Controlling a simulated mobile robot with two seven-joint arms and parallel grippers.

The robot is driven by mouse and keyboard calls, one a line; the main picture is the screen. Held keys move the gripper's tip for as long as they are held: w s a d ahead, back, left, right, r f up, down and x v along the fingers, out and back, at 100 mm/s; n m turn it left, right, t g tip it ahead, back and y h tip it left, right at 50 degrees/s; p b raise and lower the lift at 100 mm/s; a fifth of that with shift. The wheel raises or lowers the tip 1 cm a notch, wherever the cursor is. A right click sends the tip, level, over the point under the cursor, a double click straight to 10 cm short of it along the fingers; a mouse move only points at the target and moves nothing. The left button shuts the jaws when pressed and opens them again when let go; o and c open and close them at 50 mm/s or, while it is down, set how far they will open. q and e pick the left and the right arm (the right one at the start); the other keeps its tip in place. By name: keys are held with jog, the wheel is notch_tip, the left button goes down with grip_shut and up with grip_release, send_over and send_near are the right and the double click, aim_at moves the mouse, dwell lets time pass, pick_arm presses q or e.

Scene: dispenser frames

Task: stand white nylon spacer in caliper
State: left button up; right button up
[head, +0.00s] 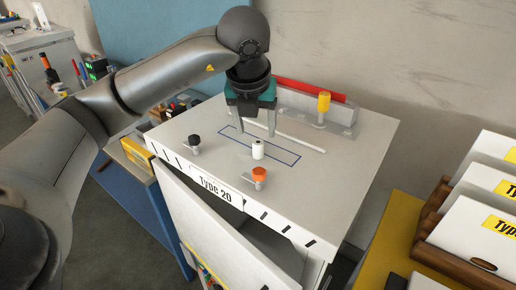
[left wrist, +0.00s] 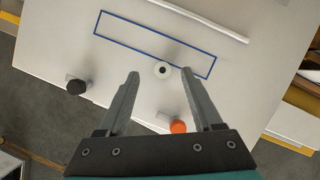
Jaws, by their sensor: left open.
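The white nylon spacer (head: 258,150) is a small white cylinder standing upright on the white table top, at the front line of a blue outlined rectangle. In the left wrist view the spacer (left wrist: 156,67) shows from above with a dark hole in its middle. My left gripper (head: 257,132) points down at the table just behind the spacer, open and empty. In the left wrist view the spacer lies between the lines of the two fingertips (left wrist: 160,73), with gaps on both sides. I cannot tell which part is the caliper. My right gripper is not in view.
A black knob (head: 194,141) and an orange knob (head: 260,174) stand near the table's front edge. A yellow knob (head: 324,101) stands at the back by a grey ledge and red bar (head: 310,91).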

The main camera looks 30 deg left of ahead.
aim_at(258, 143)
pick_arm(q)
jog(key=shift+s+d+p+x, duration=0.1)
jog(key=shift+p+x, duration=0.1)
jog(key=shift+x, duration=0.75)
jog(key=shift+s+d+p+x, duration=0.1)
jog(key=shift+d+p+x, duration=0.05)
jog(key=shift+x, duration=0.85)
jog(key=shift+s+d+p+x, duration=0.1)
jog(key=shift+p+x, duration=0.1)
jog(key=shift+x, duration=0.75)
jog(key=shift+f, duration=0.15)
grip_shut()
